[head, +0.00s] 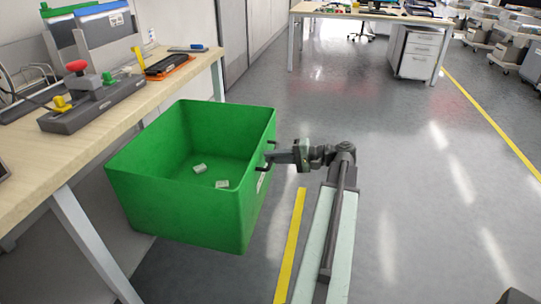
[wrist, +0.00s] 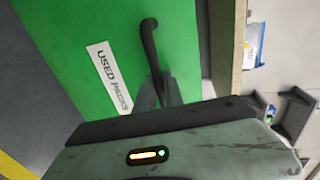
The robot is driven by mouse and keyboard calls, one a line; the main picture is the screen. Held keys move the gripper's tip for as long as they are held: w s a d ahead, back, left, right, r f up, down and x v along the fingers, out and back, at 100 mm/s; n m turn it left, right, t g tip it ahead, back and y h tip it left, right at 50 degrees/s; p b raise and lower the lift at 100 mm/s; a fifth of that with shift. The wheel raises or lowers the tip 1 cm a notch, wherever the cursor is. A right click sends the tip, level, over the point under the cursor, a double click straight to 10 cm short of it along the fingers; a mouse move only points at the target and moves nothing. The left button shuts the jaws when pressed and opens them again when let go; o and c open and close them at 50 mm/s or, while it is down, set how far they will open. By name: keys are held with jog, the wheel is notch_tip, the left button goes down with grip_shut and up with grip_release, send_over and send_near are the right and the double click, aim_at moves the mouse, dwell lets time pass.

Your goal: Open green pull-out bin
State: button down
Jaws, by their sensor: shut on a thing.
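The green pull-out bin (head: 180,205) stands out from under the workbench on the left, with its open top showing. Two small white packs (head: 200,169) lie on its floor. Its dark handle (wrist: 149,40) is on the front wall, beside a white label (wrist: 109,76) reading "USED PACKS" in the wrist view. My gripper (head: 272,157) is at the bin's front wall and shut on the handle. In the wrist view my gripper (wrist: 160,88) hides the lower part of the handle.
The wooden workbench (head: 105,135) holds a control box with a red button (head: 90,95), a dark and orange device (head: 168,66) and upright folders. Open grey floor lies to the right, with yellow lines (head: 290,245). Another table (head: 370,14), a drawer unit (head: 418,54) and trolleys (head: 513,38) stand farther back.

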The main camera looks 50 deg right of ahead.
jog(key=shift+s+d, duration=0.1)
dwell(0.3)
jog(key=c, duration=1.5)
grip_release()
jog(key=shift+o, duration=0.2)
jog(key=p+v, duration=0.1)
jog(key=v, duration=0.6)
jog(key=shift+s, duration=0.2)
